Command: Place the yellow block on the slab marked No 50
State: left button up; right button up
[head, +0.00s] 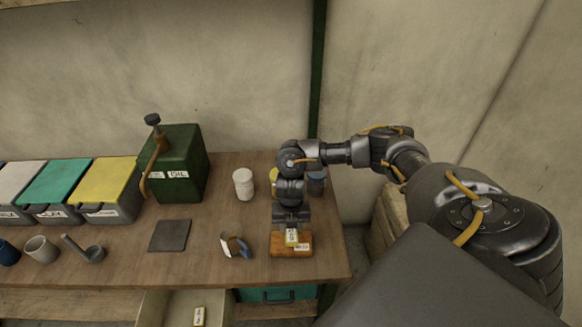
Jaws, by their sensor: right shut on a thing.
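My right gripper (291,227) points straight down at the right part of the table and is shut on the yellow block (291,238), which has a pale label. The block is directly over an orange-brown wooden slab (280,249) with a small white label near its front right; the label is too small to read surely. I cannot tell whether the block touches the slab or is just above it. The fingers hide part of the block and the slab's back. My left gripper is out of view.
A mug (236,246) stands close left of the slab, and a dark square plate (170,235) lies farther left. A white jar (243,184) and other containers stand behind. An open drawer (153,308) is below.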

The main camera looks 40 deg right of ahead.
aim_at(291, 232)
jog(key=shift+w+d+f, duration=0.4)
jog(key=shift+f, duration=0.25)
notch_tip(291, 232, down, 3)
jog(key=shift+w+f, duration=0.1)
jog(key=shift+f, duration=0.25)
jog(key=o, duration=1)
jog(key=shift+r, duration=0.1)
